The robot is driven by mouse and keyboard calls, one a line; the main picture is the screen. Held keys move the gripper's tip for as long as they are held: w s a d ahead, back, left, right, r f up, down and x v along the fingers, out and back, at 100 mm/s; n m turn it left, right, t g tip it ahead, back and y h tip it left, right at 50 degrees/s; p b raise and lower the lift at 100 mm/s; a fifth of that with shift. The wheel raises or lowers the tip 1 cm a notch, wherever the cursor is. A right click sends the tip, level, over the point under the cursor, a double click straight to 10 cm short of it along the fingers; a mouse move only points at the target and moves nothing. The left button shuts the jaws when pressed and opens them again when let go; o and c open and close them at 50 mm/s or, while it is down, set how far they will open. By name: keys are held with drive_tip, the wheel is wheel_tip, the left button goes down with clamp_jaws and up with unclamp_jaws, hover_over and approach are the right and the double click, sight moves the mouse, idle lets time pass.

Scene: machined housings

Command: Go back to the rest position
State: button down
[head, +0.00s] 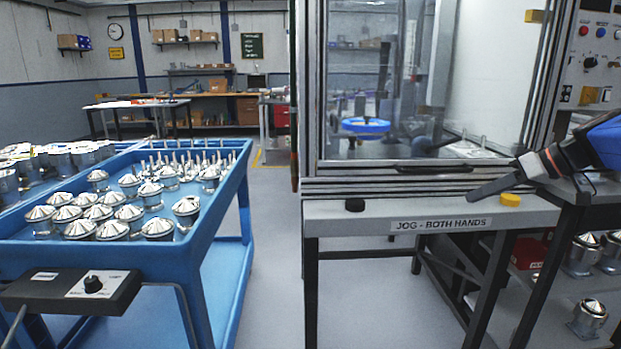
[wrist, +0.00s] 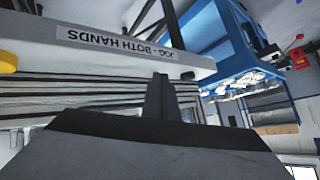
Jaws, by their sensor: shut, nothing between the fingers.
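My gripper (head: 470,196) reaches in from the right in the head view, in front of the machine's lower frame and above the grey ledge. Its dark fingers are together with nothing between them. In the wrist view my gripper (wrist: 160,80) shows as closed dark fingers pointing at the ledge, and the picture there is upside down. The grey ledge (head: 345,222) carries the label "JOG - BOTH HANDS", a black button (head: 355,205) and a yellow button (head: 510,200). I cannot tell whether the fingers touch the ledge or frame.
A blue cart (head: 170,262) with several shiny housings stands at the left, with a black control box (head: 75,290) at its front. The machine's glass door (head: 400,80) is behind my gripper. More housings (head: 588,318) sit on a shelf at lower right. The floor (head: 270,250) between cart and machine is clear.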

drive_tip(key=s+a+f+m+g+h, duration=0.2)
drive_tip(key=s+a+f+m+h, duration=0.15)
drive_tip(key=s+a+f, duration=0.9)
drive_tip(key=s+f+h, duration=0.2)
drive_tip(key=s+f, duration=0.2)
drive_tip(key=s, duration=0.2)
drive_tip(key=s+d+f+m+h, duration=0.1)
drive_tip(key=s+f+h, duration=0.1)
drive_tip(key=s+f, duration=0.2)
drive_tip(key=s, duration=0.3)
drive_tip(key=shift+s+d, duration=0.2)
drive_tip(key=shift+d, duration=0.1)
drive_tip(key=shift+r+m, duration=0.1)
drive_tip(key=shift+m, duration=0.15)
